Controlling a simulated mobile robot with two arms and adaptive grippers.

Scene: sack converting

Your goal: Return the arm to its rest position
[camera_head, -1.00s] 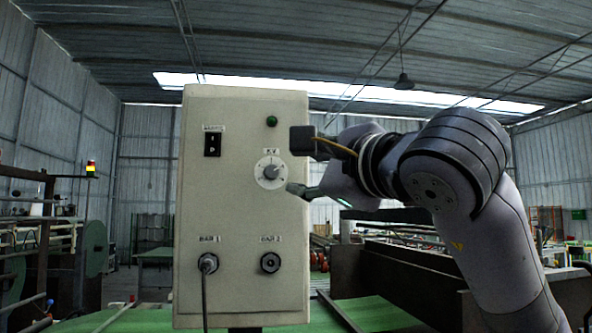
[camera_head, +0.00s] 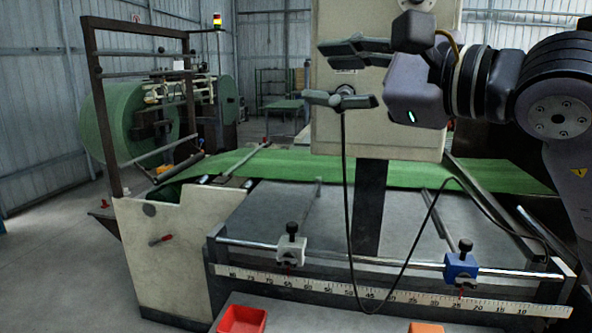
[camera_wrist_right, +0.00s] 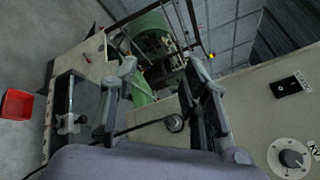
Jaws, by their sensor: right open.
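My right gripper (camera_head: 318,73) is open and empty, pointing left in front of the cream control box (camera_head: 400,148). In the head view its fingers and wrist cover much of the box. In the right wrist view the open fingers (camera_wrist_right: 163,65) frame the plugged socket (camera_wrist_right: 175,122) in the background. The box's dial (camera_wrist_right: 290,158) and black switch (camera_wrist_right: 287,87) lie to the right, clear of the fingers. My left gripper is not in view.
A black cable (camera_head: 346,190) hangs from the box over the machine bed. Below are a ruler bar (camera_head: 330,287), a white clamp (camera_head: 291,250), a blue clamp (camera_head: 461,268) and a red bin (camera_head: 241,320). Floor at the left is open.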

